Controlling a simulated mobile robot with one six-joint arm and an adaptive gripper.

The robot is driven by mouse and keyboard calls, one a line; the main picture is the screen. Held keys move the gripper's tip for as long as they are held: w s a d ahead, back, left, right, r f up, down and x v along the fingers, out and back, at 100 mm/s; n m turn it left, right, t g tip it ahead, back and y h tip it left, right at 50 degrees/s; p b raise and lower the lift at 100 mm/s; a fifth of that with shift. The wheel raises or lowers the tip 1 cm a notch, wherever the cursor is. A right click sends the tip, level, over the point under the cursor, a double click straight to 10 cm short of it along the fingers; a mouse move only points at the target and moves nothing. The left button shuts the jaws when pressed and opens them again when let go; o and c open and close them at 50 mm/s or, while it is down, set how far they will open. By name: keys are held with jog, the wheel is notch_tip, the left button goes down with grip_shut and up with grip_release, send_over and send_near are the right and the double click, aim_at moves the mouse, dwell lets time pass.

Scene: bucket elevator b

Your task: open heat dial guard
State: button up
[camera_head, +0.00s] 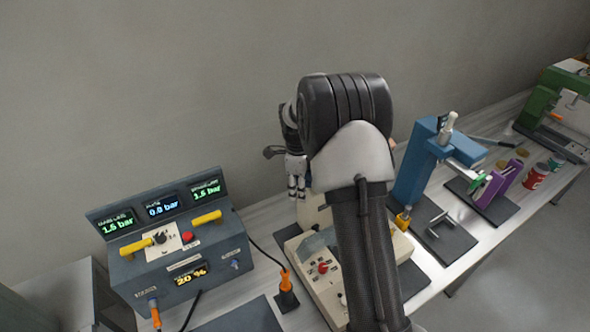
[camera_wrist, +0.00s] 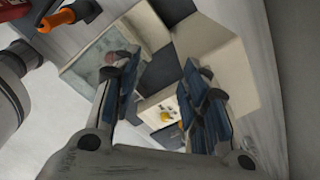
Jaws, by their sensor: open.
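A beige machine (camera_head: 345,285) stands on the bench, partly hidden behind my arm. A grey see-through panel (camera_head: 314,242) sits on it, with a red knob (camera_head: 323,267) nearby; I cannot tell for sure which part is the heat dial guard. In the wrist view a greyish translucent panel (camera_wrist: 95,50) is at the upper left, and a small yellow knob (camera_wrist: 165,116) shows between the fingers. My gripper (camera_head: 297,190) points down above the back of the machine. It is open and empty in the wrist view (camera_wrist: 165,75), apart from the panel as far as I can see.
A dark control box (camera_head: 180,260) with pressure displays and yellow handles stands to the left. An orange-handled tool (camera_head: 286,282) stands in a holder beside the machine. A blue press (camera_head: 415,175) and a purple device (camera_head: 490,188) stand to the right. The wall is behind.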

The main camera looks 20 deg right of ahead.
jog(key=w+r+p, duration=0.2)
jog(key=w+r, duration=0.1)
jog(key=shift+w+a, duration=0.2)
jog(key=shift+w, duration=0.1)
jog(key=shift+c, duration=0.6)
